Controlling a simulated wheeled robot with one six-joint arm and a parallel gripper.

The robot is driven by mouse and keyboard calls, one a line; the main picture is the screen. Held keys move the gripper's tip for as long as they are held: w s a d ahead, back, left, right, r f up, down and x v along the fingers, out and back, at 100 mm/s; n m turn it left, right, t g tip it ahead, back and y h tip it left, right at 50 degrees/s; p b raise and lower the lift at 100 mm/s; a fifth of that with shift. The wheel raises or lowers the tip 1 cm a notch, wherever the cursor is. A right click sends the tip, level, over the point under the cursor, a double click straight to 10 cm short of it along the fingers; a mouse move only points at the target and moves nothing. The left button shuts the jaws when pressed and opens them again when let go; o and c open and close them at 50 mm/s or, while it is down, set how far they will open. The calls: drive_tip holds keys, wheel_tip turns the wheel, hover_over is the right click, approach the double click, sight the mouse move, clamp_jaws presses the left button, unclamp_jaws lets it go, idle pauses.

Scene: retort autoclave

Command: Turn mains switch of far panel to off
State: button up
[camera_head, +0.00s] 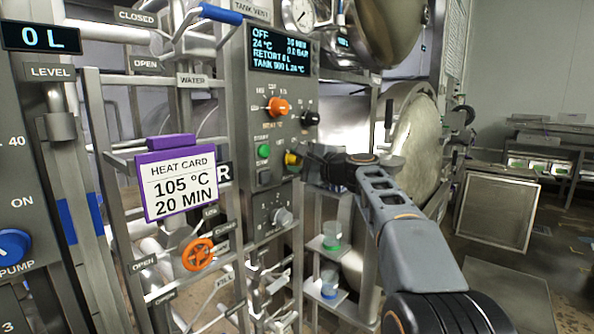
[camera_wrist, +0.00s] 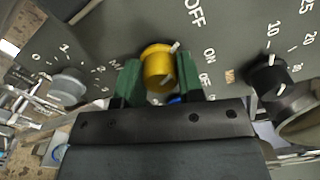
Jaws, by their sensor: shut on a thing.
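The far panel (camera_head: 243,112) is a tall grey box with a lit display at its top. A yellow knob (camera_head: 291,159) sits low on its right side, by the green button. In the wrist view the yellow knob (camera_wrist: 158,70) lies between my gripper's green fingers (camera_wrist: 160,88), one on each side, and they are shut on it. It has a pale pointer mark tilted to the upper right, and small ON and OFF lettering stands to its right. In the head view my gripper (camera_head: 302,159) reaches the knob from the right. Its fingertips are hard to make out there.
The display (camera_head: 280,50) reads OFF and 24 °C. An orange knob (camera_head: 277,107), black knob (camera_head: 309,118) and green button (camera_head: 263,151) are close by. A grey knob (camera_head: 282,217) is below. A heat card (camera_head: 170,186) and an orange valve wheel (camera_head: 198,254) stand left. Floor is open at right.

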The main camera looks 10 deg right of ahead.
drive_tip(key=shift+f+n+b, duration=0.1)
drive_tip(key=shift+n+b, duration=0.2)
drive_tip(key=shift+n, duration=0.2)
drive_tip(key=o, duration=0.9)
drive_tip(key=b+v, duration=0.2)
drive_tip(key=v, duration=1.1)
drive_tip(key=shift+s+d, duration=0.2)
drive_tip(key=shift+s, duration=0.15)
